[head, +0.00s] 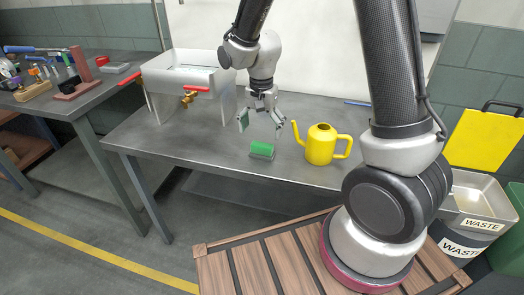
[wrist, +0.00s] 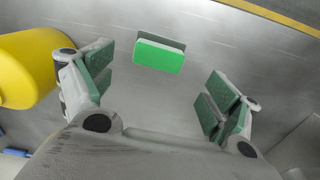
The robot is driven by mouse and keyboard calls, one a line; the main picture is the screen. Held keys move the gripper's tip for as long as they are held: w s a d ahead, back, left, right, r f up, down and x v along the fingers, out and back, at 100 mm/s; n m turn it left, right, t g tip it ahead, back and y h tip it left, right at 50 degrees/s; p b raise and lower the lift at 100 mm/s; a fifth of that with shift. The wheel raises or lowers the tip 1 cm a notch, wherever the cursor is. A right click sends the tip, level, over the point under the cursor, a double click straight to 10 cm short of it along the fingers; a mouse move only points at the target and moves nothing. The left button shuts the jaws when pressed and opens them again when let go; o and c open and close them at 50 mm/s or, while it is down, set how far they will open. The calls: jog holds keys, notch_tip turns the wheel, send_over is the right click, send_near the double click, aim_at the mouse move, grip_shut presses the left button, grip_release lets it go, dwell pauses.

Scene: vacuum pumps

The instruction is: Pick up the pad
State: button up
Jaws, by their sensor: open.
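The pad is a small green block with a grey layer. In the head view the pad (head: 262,150) lies on the metal table near its front edge. In the wrist view the pad (wrist: 160,55) shows its green face, beyond the fingertips and roughly midway between them. My gripper (head: 262,120) hangs over the table, above and a little behind the pad, and is apart from it. In the wrist view my gripper (wrist: 158,88) has its green-padded fingers spread wide with nothing between them.
A yellow watering can (head: 321,145) stands just right of the pad; it is at the left in the wrist view (wrist: 28,65). A metal basin (head: 195,75) with a red-handled tap stands at the table's back left. The table (head: 165,135) is clear left of the pad.

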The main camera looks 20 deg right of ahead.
aim_at(263, 143)
jog(key=f, duration=0.7)
jog(key=shift+w+d, duration=0.25)
jog(key=shift+d, duration=0.05)
jog(key=shift+r, duration=0.1)
jog(key=shift+c, duration=0.3)
jog(key=c, duration=1)
